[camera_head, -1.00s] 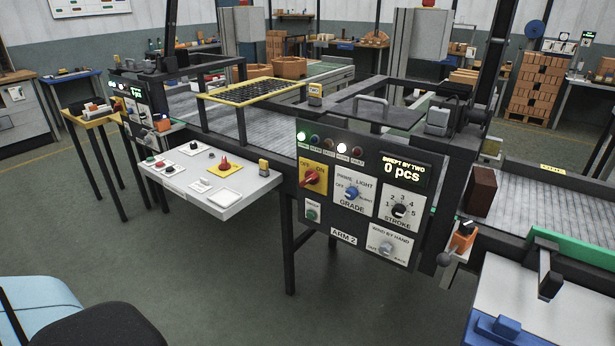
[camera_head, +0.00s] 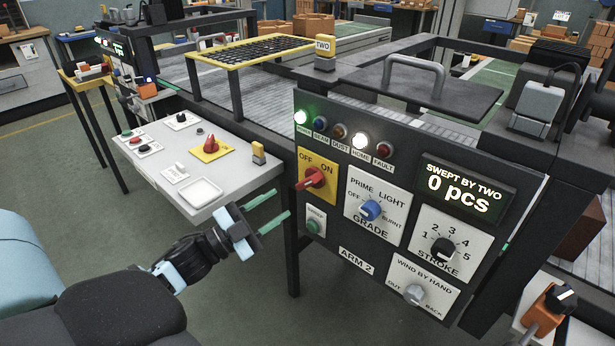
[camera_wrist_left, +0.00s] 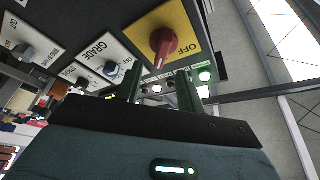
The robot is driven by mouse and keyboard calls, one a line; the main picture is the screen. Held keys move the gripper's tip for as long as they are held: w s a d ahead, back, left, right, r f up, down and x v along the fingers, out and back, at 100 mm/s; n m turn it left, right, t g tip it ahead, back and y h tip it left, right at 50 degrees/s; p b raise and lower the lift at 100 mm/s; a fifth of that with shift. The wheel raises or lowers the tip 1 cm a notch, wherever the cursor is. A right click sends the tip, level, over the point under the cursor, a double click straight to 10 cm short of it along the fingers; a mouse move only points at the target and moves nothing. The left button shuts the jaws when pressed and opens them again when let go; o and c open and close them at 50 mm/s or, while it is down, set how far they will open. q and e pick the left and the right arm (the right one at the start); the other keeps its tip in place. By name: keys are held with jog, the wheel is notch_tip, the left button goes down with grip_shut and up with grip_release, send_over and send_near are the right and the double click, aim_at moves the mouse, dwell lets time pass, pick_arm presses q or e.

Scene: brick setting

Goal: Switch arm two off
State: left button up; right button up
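The ARM 2 panel (camera_head: 345,232) faces me in the head view. On its yellow OFF/ON plate (camera_head: 304,158) sits a red rotary switch (camera_head: 314,179). Its handle slants from lower left to upper right; I cannot tell which end is the pointer. My left gripper (camera_head: 283,202) is open and empty, its green fingers pointing at the panel, just left of and below the switch. In the left wrist view the red switch (camera_wrist_left: 162,45) stands beyond the parted fingers (camera_wrist_left: 160,80), apparently apart from them. My right gripper is not in view.
The panel also carries a blue GRADE knob (camera_head: 371,210), a black STROKE knob (camera_head: 443,250), a grey WIND BY HAND knob (camera_head: 414,294), a green button (camera_head: 313,226) and a lit green lamp (camera_head: 302,117).

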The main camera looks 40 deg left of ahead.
aim_at(304, 185)
pick_arm(q)
jog(key=x, duration=0.4)
jog(key=p+x, duration=0.1)
jog(key=x, duration=0.1)
jog(key=shift+r, duration=0.4)
jog(key=shift+x, duration=0.85)
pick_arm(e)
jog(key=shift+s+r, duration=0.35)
pick_arm(q)
grip_shut()
